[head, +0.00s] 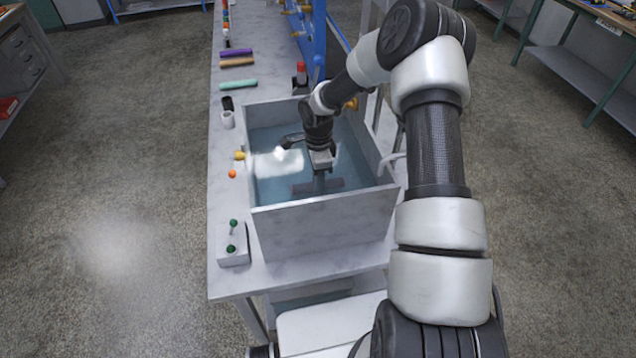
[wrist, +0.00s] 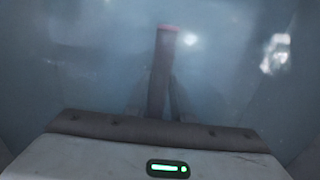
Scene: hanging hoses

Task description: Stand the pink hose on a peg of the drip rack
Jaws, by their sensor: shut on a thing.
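My gripper (head: 319,186) reaches down into a grey water tank (head: 325,228) in the head view. In the wrist view its dim fingers (wrist: 160,104) are closed around a slim dark tube with a pink end, which I take to be the pink hose (wrist: 161,68). The hose points away from the palm, its pink end clear of the fingers. Its lower part is hidden by the gripper, and the view is hazy. A white block with two green-tipped pegs (head: 232,258), possibly the drip rack, stands at the tank's front left.
A blue frame (head: 318,45) rises behind. The tank walls surround my gripper.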

